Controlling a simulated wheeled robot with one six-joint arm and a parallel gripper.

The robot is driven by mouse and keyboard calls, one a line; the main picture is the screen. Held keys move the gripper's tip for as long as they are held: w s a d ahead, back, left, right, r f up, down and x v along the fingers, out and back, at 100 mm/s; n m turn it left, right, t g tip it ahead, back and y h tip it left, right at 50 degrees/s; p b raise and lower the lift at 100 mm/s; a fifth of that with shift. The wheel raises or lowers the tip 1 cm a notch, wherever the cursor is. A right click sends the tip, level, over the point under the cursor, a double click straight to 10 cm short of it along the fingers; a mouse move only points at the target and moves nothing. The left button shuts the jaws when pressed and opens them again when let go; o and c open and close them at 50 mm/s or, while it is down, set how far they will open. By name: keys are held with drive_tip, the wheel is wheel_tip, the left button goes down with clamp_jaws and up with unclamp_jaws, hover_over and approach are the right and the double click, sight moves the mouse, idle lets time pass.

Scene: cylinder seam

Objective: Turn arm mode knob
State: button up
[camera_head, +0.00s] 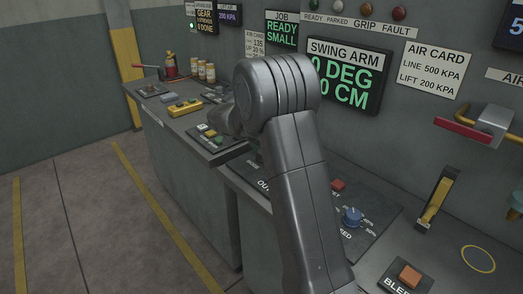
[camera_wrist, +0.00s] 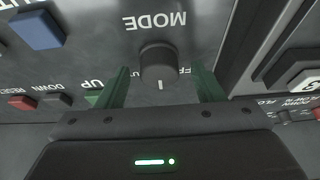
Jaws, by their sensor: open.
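The mode knob (camera_wrist: 158,64) is a dark round knob with a pale pointer line, below the upside-down MODE label in the wrist view. My gripper (camera_wrist: 163,88) is open, with one green finger on each side of the knob. Visible gaps separate the fingers from the knob, and I cannot tell how far their tips are above the panel. The lettering beside the knob is partly covered by the fingers. In the head view my arm hides the knob and gripper.
The wrist view shows a blue button (camera_wrist: 37,30), a red button (camera_wrist: 22,102) and a green button (camera_wrist: 93,97) nearby. In the head view, a blue speed knob (camera_head: 352,216), an orange bleed button (camera_head: 409,276) and a yellow lever (camera_head: 436,202) are on the right.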

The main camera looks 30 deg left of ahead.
drive_tip(key=v, duration=1.4)
drive_tip(key=shift+f, duration=0.25)
drive_tip(key=x, duration=1.3)
drive_tip(key=shift+w+d+f, duration=0.1)
drive_tip(key=shift+w+f, duration=0.1)
